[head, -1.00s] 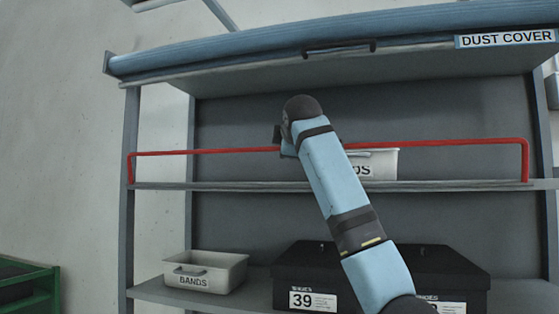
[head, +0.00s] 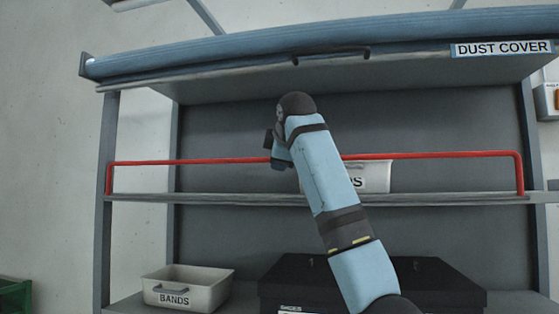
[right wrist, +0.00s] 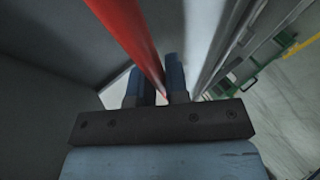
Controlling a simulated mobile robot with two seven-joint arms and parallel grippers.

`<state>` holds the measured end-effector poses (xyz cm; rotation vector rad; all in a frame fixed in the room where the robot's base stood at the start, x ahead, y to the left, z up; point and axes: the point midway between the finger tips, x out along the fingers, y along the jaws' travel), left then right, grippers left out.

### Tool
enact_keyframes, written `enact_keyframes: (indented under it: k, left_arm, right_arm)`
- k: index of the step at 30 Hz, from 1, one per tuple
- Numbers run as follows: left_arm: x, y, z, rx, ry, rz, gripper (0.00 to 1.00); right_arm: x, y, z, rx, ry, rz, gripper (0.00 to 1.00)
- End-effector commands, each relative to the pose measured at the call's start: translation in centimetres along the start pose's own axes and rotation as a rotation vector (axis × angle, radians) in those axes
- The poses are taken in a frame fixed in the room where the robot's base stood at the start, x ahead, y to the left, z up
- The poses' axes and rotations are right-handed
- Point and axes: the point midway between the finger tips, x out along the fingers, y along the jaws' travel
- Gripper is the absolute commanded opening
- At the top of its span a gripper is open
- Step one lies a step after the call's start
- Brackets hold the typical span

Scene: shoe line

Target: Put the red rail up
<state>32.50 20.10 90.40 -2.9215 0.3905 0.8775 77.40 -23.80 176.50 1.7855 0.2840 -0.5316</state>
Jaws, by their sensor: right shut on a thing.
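The red rail (head: 200,161) stands upright along the front edge of the middle shelf (head: 240,198) in the head view, its long bar above the shelf and its bent ends reaching down to it. My right gripper (head: 277,151) is at the bar, left of its middle, and partly hidden behind my wrist. In the right wrist view the rail (right wrist: 122,35) runs down between the two blue fingers of the gripper (right wrist: 157,88), which is shut on it. My forearm covers part of the bar. My left gripper is not in view.
A rolled blue dust cover (head: 200,62) with a dark handle lies above. A white bin (head: 376,177) stands on the middle shelf behind the rail. A white BANDS bin (head: 185,285) and dark shoe boxes (head: 440,282) are on the lower shelf. The wall at left is bare.

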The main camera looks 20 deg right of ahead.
Motion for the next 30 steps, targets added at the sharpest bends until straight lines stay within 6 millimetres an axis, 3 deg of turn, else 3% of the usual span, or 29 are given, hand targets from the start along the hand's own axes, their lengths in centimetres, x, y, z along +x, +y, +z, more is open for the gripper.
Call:
enact_keyframes:
  k: [1,3,4,12,16,30]
  left_arm:
    - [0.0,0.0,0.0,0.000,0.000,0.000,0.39]
    - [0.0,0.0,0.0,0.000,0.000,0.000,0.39]
    - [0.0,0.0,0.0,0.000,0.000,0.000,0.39]
    - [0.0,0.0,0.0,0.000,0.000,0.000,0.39]
    - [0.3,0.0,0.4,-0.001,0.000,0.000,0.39]
    - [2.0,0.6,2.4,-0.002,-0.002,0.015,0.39]
  right_arm:
    - [0.1,0.0,0.1,0.000,-0.001,0.000,0.21]
    - [0.0,0.0,0.1,0.000,-0.001,0.000,0.38]
    - [0.0,0.0,0.1,0.000,-0.001,0.000,0.39]
    - [-0.1,0.0,0.0,0.000,-0.001,0.001,0.39]
    - [-1.1,-0.1,0.1,0.000,0.000,0.003,0.39]
    - [-10.9,-0.1,0.1,0.000,0.000,0.004,0.39]
